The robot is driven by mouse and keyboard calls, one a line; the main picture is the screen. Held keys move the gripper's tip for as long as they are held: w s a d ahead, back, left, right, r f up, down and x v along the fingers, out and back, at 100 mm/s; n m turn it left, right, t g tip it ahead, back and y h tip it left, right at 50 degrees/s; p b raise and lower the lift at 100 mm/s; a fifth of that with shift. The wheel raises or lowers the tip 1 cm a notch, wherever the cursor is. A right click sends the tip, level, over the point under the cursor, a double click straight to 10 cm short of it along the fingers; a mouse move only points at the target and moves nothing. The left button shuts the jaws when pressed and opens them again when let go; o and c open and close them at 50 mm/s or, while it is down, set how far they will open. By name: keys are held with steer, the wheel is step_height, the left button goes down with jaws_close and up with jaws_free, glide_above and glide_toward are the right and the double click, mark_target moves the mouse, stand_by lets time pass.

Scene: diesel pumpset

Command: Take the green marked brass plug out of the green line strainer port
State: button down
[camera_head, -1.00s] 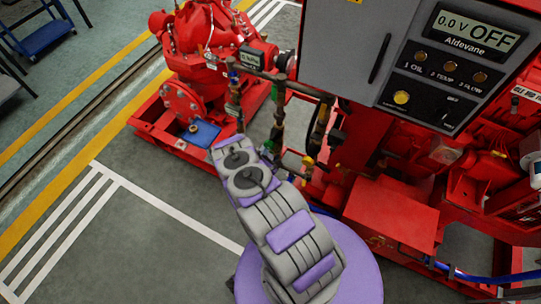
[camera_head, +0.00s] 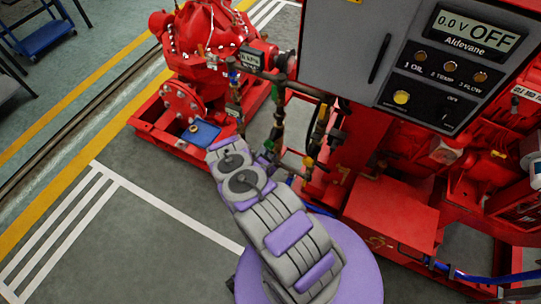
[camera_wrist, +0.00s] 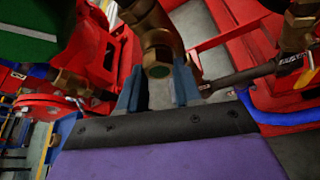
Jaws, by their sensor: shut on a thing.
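In the wrist view, a brass strainer body (camera_wrist: 150,20) comes down from the top. In the head view, my arm hides most of the gripper, and the plug cannot be made out.
In the wrist view, a dark rod-like part (camera_wrist: 240,76) lies close right of the fingers, and a blue hose (camera_wrist: 275,117) runs below it. In the head view, a red pump (camera_head: 205,40), brass pipework and a grey control panel (camera_head: 350,45) crowd the arm. Open floor lies left.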

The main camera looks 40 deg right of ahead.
steer(key=n+g, duration=0.2)
steer(key=n, duration=0.1)
steer(key=shift+w+h, duration=0.1)
steer(key=shift+h, duration=0.3)
steer(key=c, duration=0.9)
jaws_free()
steer(key=shift+s+m+t+y, duration=0.25)
steer(key=shift+m+t, duration=0.25)
steer(key=shift+m, duration=0.3)
steer(key=shift+w+m+t, duration=0.1)
steer(key=shift+m+t, duration=0.7)
steer(key=shift+m, duration=0.4)
steer(key=shift+c, duration=0.4)
